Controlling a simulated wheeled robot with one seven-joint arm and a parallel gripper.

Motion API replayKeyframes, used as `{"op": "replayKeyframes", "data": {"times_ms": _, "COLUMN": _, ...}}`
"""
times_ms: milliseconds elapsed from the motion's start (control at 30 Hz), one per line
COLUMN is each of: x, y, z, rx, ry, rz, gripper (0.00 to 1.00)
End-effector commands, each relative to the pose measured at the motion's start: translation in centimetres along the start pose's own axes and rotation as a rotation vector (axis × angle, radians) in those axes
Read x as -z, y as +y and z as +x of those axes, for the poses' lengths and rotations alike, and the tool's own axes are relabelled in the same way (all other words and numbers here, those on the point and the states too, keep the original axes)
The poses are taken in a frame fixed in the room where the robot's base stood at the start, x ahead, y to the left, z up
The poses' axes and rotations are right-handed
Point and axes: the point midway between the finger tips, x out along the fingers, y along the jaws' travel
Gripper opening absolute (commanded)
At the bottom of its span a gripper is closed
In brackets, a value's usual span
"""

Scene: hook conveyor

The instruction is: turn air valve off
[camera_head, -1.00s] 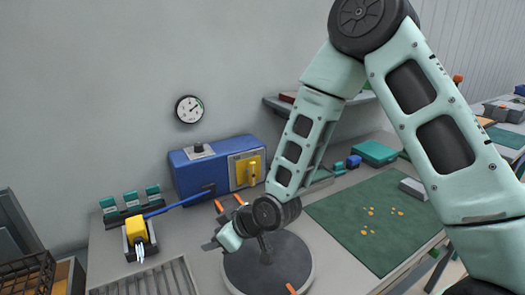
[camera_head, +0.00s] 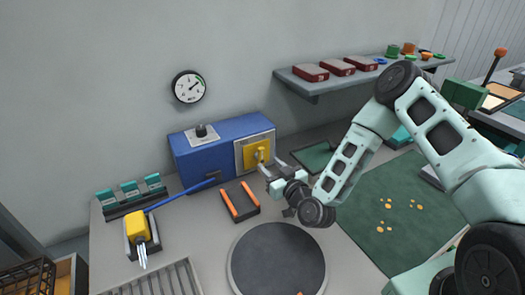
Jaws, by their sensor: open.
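The blue box (camera_head: 208,157) stands against the wall at the back of the bench. A yellow square part (camera_head: 252,155) in a pale frame is on its front right; it looks like the air valve, but I cannot make out its handle's position. A black knob (camera_head: 201,130) sits on a pale plate on top of the box. My gripper (camera_head: 266,168) is open, its fingers pointing at the yellow part, just in front of its right side. I cannot tell whether they touch it. A round gauge (camera_head: 189,87) hangs on the wall above.
A black tray with orange edges (camera_head: 240,201) lies in front of the box, and a grey round turntable (camera_head: 277,262) is nearer. A yellow tool (camera_head: 137,227) on a blue hose stands left. A shelf (camera_head: 305,83) with red boxes juts from the wall on the right.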

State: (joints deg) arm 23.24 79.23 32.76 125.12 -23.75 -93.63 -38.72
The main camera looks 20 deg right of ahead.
Motion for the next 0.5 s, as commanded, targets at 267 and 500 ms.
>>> {"op": "replayKeyframes", "data": {"times_ms": 267, "x": 0.2, "y": 0.4, "z": 0.7, "rx": -0.038, "ry": 0.035, "rz": 0.012, "gripper": 0.42}}
{"op": "replayKeyframes", "data": {"times_ms": 500, "x": 0.5, "y": 0.5, "z": 4.3, "rx": -0.037, "ry": 0.034, "rz": 0.012, "gripper": 0.42}}
